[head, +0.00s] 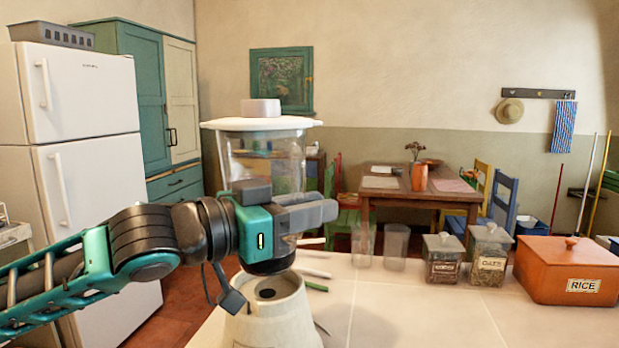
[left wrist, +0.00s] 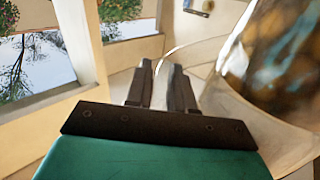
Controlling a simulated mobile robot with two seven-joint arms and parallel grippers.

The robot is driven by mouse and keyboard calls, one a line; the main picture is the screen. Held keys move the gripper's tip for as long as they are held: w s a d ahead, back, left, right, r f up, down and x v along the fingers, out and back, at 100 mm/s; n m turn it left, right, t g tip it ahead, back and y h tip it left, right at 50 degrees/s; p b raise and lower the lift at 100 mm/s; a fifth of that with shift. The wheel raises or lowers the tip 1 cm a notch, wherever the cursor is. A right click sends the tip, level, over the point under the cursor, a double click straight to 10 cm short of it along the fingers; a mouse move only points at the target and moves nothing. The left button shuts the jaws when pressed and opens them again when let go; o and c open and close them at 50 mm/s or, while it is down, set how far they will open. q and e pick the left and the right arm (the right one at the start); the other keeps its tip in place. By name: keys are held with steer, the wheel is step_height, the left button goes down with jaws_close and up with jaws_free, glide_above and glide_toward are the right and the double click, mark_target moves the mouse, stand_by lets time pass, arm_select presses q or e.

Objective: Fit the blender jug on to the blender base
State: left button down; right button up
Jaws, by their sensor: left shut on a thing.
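The blender jug (head: 290,158) is clear with a white lid and a pale knob, and it is upright. The white blender base (head: 270,325) stands at the counter's near edge, with a dark socket in its top. My left gripper (head: 318,212) is in front of the jug, shut on its handle and holding it above the base. The socket shows, so the jug appears apart from the base. My arm hides the jug's lower part. In the left wrist view the fingers (left wrist: 165,88) are close together, beside the jug's curved clear wall (left wrist: 235,115). My right gripper is not in view.
Two clear glasses (head: 395,247), two labelled jars (head: 489,254) and an orange rice box (head: 568,270) stand along the counter's back. Small green and white sticks (head: 315,287) lie right of the base. The counter's front right (head: 430,315) is clear.

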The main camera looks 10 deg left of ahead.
arm_select(q)
steer(key=shift+f+b, duration=0.65)
steer(key=shift+f, duration=1.75)
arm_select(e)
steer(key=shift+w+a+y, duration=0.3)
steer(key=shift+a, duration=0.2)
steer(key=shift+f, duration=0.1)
arm_select(q)
steer(key=c, duration=1.3)
jaws_free()
steer(key=shift+f, duration=0.3)
steer(key=shift+c, duration=0.2)
steer(key=o, duration=0.4)
steer(key=shift+c, duration=0.2)
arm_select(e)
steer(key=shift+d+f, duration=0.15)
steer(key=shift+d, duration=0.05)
arm_select(q)
steer(key=shift+s, duration=0.1)
